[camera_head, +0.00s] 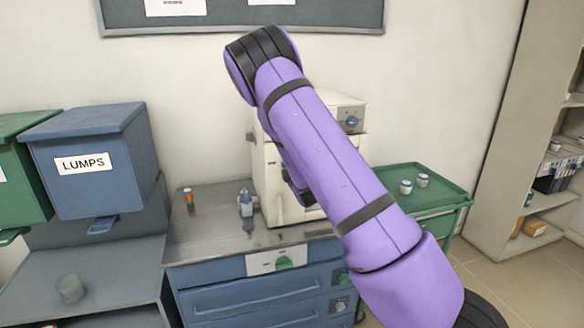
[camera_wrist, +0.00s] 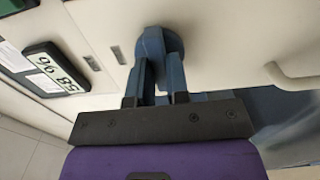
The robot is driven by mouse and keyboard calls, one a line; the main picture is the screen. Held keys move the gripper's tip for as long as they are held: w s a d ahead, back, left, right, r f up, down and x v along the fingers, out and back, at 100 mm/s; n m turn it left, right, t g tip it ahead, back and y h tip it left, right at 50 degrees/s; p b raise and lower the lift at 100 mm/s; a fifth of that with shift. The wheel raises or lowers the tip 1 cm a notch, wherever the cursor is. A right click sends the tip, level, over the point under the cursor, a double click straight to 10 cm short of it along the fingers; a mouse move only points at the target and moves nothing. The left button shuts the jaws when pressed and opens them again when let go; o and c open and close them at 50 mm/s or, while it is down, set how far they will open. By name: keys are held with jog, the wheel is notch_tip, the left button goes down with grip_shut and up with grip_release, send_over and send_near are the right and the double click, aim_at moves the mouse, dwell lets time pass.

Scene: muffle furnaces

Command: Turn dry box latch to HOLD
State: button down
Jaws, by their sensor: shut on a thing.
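In the wrist view, a blue latch knob (camera_wrist: 160,42) sits on a pale cream panel. The two blue-grey fingers of my gripper (camera_wrist: 158,72) are closed on the knob, one on each side. The fingers hide part of the knob, and I cannot read any HOLD mark or the latch's exact angle. In the head view, my purple arm crosses in front of a cream cabinet (camera_head: 268,180) on the bench and hides much of its front. My gripper and the gripped latch are hidden there behind the arm.
A display (camera_wrist: 55,68) and a curved handle (camera_wrist: 288,76) flank the latch. In the head view, a small bottle (camera_head: 246,205) and an orange-labelled vial (camera_head: 189,200) stand left of the cabinet. A green tray (camera_head: 440,193) with cups is right; a blue LUMPS bin (camera_head: 125,150) is left.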

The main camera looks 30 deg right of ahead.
jog(key=c, duration=1.1)
grip_release()
jog(key=shift+s, duration=0.1)
jog(key=v, duration=1)
jog(key=shift+s+a, duration=0.15)
jog(key=shift+s, duration=0.1)
